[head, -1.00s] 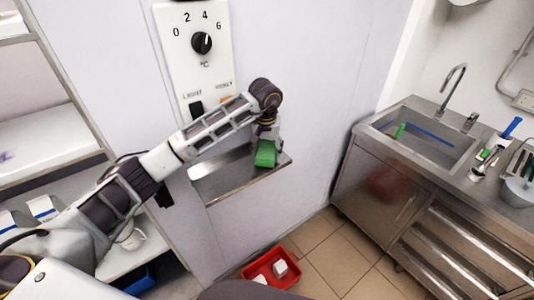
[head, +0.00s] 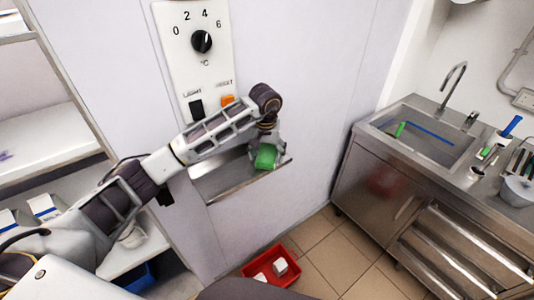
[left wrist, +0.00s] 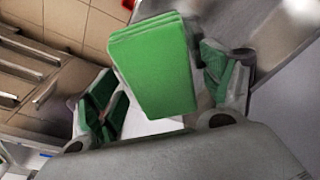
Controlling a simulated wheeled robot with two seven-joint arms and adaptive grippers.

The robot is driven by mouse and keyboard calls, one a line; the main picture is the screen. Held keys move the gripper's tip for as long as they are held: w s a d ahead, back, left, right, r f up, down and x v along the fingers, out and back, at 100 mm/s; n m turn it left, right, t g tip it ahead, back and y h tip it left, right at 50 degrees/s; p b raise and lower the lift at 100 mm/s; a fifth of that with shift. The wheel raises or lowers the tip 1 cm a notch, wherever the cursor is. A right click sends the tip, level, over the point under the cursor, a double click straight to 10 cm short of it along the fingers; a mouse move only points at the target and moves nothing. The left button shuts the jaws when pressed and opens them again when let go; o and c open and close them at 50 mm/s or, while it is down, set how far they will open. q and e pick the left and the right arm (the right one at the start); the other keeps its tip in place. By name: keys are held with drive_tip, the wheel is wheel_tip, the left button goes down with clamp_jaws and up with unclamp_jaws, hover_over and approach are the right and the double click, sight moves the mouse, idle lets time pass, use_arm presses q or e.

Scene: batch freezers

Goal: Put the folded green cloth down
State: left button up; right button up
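The folded green cloth (head: 265,157) is at the right end of the steel wall shelf (head: 222,184), under the control panel. In the left wrist view the cloth (left wrist: 155,65) shows its folded layers and lies between the two green-padded fingers. My left gripper (head: 268,150) is just over the shelf, its fingers spread on either side of the cloth. In the left wrist view the gripper (left wrist: 163,92) shows narrow gaps between pads and cloth. The cloth seems to rest on the shelf, though its underside is hidden. My right gripper is not in view.
A panel with a dial (head: 202,42), a black switch (head: 196,108) and an orange button (head: 227,100) is above the shelf. A red bin (head: 270,268) with white items is on the floor. A sink counter (head: 375,160) stands right; shelving (head: 50,140) stands left.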

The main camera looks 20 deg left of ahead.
sight(266, 157)
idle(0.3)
use_arm(q)
drive_tip(key=shift+r, duration=0.1)
drive_tip(key=shift+r, duration=0.2)
wheel_tip(266, 157, up, 12)
drive_tip(key=s+b, duration=0.1)
drive_tip(key=b, duration=0.1)
drive_tip(key=shift+s+f, duration=0.2)
idle(0.4)
drive_tip(key=shift+d, duration=0.1)
idle(0.4)
drive_tip(key=shift+s+f, duration=0.1)
